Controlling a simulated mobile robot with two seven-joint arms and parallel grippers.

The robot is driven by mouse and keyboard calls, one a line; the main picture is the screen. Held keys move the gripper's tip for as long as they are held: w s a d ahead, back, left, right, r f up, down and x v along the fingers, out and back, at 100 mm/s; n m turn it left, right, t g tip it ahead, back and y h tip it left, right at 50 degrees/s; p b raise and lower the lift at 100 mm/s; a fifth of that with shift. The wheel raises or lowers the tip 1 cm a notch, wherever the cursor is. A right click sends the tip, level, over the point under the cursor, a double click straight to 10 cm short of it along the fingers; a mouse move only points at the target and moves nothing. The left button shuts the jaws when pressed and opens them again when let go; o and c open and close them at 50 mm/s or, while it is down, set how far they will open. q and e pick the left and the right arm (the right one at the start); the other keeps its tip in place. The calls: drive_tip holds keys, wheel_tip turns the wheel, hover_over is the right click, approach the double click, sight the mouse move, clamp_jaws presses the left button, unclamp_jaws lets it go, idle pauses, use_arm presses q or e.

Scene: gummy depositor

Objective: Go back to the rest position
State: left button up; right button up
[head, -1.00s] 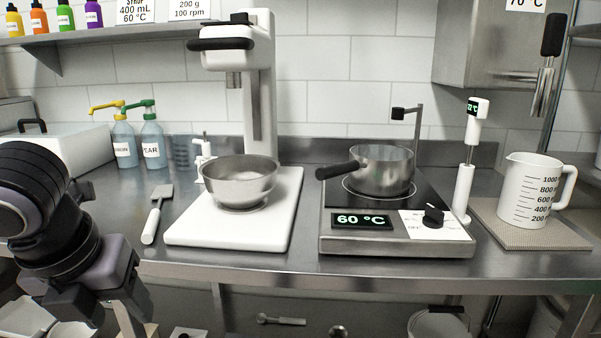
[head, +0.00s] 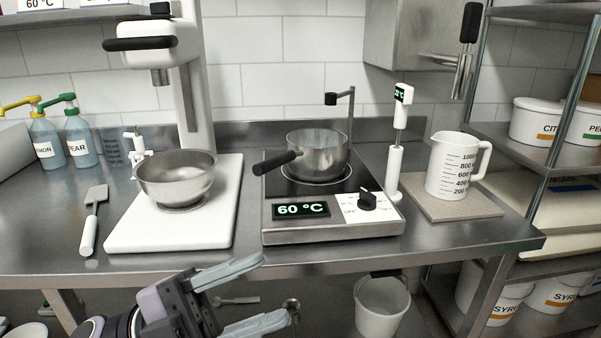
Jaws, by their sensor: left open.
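My left gripper (head: 252,298) is in the lower middle of the head view, in front of the counter's front edge. Its two grey fingers are spread apart with nothing between them. They point to the right. My right gripper is not in the head view.
The steel counter (head: 60,225) holds a mixer with a metal bowl (head: 176,178), a hot plate (head: 333,229) with a saucepan (head: 318,152), and a measuring jug (head: 452,168). A spatula (head: 91,222) lies at left. A white bucket (head: 382,305) stands below. Shelves (head: 556,165) stand at right.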

use_arm(q)
drive_tip(key=w+a+f+n+t+y+p, duration=0.1)
drive_tip(key=w+a+f+n+t+y, duration=0.35)
drive_tip(key=f+n+t+y, duration=0.45)
drive_tip(key=w+a+f+n+t+y+p, duration=0.25)
drive_tip(key=a+f+n+t+y, duration=0.3)
drive_tip(key=n, duration=0.65)
drive_tip(key=s+a+f+n+g+y, duration=0.2)
drive_tip(key=s+f, duration=0.4)
drive_tip(key=f, duration=0.4)
drive_tip(key=s+a+f+n+g+y, duration=0.3)
drive_tip(key=s+f+g, duration=0.2)
drive_tip(key=f, duration=0.5)
drive_tip(key=shift+s+f+y+p, duration=0.2)
drive_tip(key=shift+s+y+p, duration=0.15)
drive_tip(key=shift+s, duration=0.4)
